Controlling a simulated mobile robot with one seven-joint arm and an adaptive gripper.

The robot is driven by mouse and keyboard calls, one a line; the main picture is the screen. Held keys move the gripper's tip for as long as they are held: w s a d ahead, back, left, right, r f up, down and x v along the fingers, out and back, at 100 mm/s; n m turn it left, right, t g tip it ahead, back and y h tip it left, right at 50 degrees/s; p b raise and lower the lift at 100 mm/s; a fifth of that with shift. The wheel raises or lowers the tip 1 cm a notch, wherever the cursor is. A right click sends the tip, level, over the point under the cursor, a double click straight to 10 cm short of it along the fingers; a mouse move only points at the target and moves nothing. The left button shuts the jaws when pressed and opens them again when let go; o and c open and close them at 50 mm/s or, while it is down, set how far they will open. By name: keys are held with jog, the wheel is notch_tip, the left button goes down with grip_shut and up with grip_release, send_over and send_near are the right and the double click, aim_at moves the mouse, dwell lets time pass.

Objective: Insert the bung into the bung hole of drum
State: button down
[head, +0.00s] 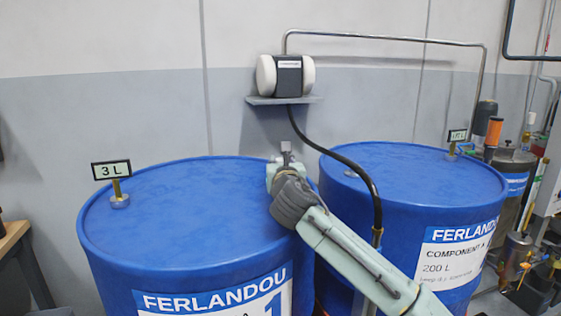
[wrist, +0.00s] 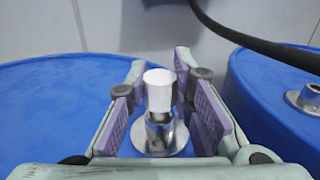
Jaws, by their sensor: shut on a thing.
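The left blue drum (head: 200,210) has FERLANDOU on its label. My gripper (head: 283,168) is over the right rim of its lid in the head view. In the wrist view my gripper (wrist: 160,82) is shut on the bung (wrist: 160,90), a pale tapered plug standing upright between the finger pads. Its light top also shows in the head view (head: 286,147). A round metal collar (wrist: 160,146) on the drum lid is directly below the bung. The bung hides the hole, so I cannot tell whether its lower end is inside.
A second blue drum (head: 420,190) stands close at right, with a metal fitting (wrist: 311,98) on its lid. A black hose (head: 350,165) hangs between the drums from a pump (head: 287,76). A gauge reading 3 L (head: 111,170) stands on the left drum.

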jog(key=shift+f+b, duration=0.35)
jog(key=shift+f, duration=0.35)
jog(key=c, duration=1.3)
grip_release()
jog(key=s, duration=0.4)
jog(key=s+d, duration=0.1)
jog(key=s, duration=0.7)
jog(key=shift+d+r, duration=0.1)
jog(key=shift+d, duration=0.05)
